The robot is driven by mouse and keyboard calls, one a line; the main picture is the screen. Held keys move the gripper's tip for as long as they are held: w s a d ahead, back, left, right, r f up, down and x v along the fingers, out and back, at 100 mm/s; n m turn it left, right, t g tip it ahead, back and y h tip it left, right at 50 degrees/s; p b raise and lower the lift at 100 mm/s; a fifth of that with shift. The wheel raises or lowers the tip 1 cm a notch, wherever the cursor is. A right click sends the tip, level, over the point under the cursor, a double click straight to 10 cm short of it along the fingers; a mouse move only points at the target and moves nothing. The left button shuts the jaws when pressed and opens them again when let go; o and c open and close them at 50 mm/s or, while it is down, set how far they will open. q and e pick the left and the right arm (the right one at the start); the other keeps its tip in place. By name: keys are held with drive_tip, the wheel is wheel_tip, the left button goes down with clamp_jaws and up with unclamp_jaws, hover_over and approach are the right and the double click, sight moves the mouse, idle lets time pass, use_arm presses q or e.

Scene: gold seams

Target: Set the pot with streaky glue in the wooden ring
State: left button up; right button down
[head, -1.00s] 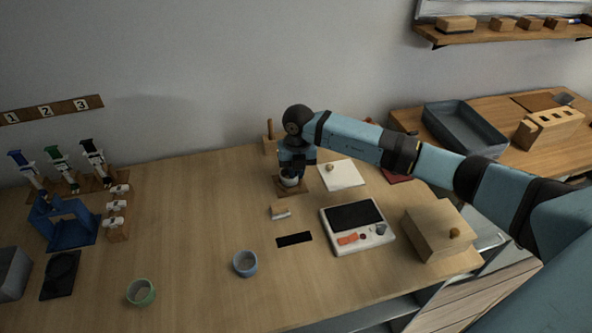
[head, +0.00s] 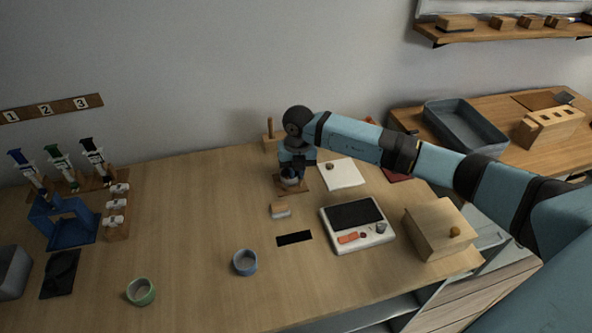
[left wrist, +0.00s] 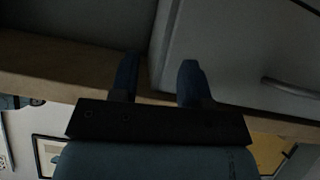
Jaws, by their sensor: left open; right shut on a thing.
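My right gripper (head: 291,172) points down at the back middle of the table and is shut on a small pot (head: 291,183). The pot is pale and mostly hidden by the fingers. It is at a square wooden holder (head: 304,187), which I take for the ring's base. I cannot tell whether the pot rests in the ring or is just above it. A blue pot (head: 245,262) and a green pot (head: 141,291) stand apart at the front; their glue seams are too small to read. My left gripper (left wrist: 160,82) is open and empty in the left wrist view.
A scale-like device (head: 357,226), a wooden box (head: 438,230) and a white pad (head: 342,174) lie to the right of the holder. A small block (head: 280,210) and black strip (head: 294,239) lie in front.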

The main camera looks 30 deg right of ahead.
drive_tip(key=c, duration=1.1)
unclamp_jaws()
drive_tip(key=shift+r, duration=0.1)
drive_tip(key=shift+r+p, duration=0.4)
drive_tip(key=shift+r, duration=0.05)
drive_tip(key=shift+r+p, duration=0.9)
drive_tip(key=shift+r, duration=0.35)
drive_tip(key=shift+d+r+p, duration=0.1)
drive_tip(key=shift+r+p, duration=0.4)
drive_tip(key=shift+r, duration=0.25)
